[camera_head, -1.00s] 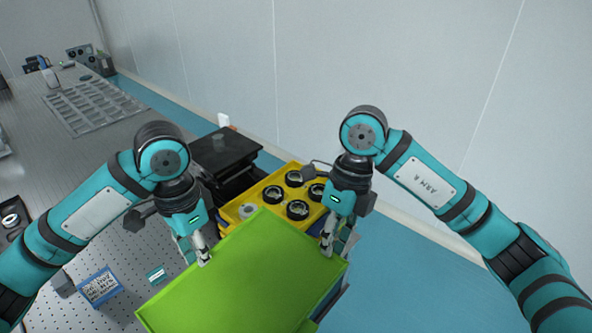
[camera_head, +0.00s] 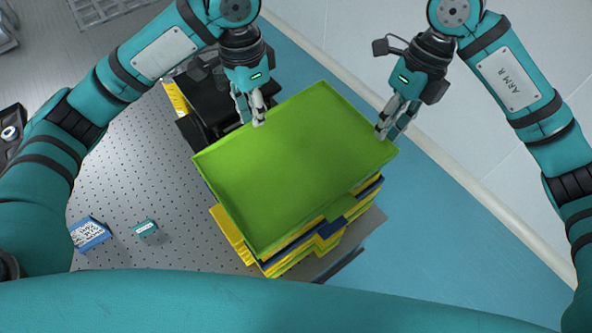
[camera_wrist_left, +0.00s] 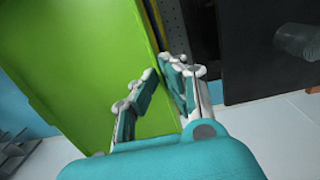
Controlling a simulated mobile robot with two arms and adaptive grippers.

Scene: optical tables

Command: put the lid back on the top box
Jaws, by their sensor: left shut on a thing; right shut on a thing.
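The green lid (camera_head: 290,170) lies over the stack of boxes (camera_head: 232,238), covering the top box's inside. Yellow and blue box edges show below its near and left sides. I cannot tell whether the lid rests fully on the top box. My left gripper (camera_head: 259,119) is shut on the lid's far left edge. My right gripper (camera_head: 383,132) is shut on its far right edge. In the left wrist view the lid (camera_wrist_left: 80,60) fills the left side, with the left fingers (camera_wrist_left: 163,78) at its edge and yellow and blue box sides beside it.
A black device (camera_head: 205,105) stands close behind the stack on the left. A blue labelled box (camera_head: 90,234) and a small teal labelled block (camera_head: 145,228) lie on the perforated table (camera_head: 165,180).

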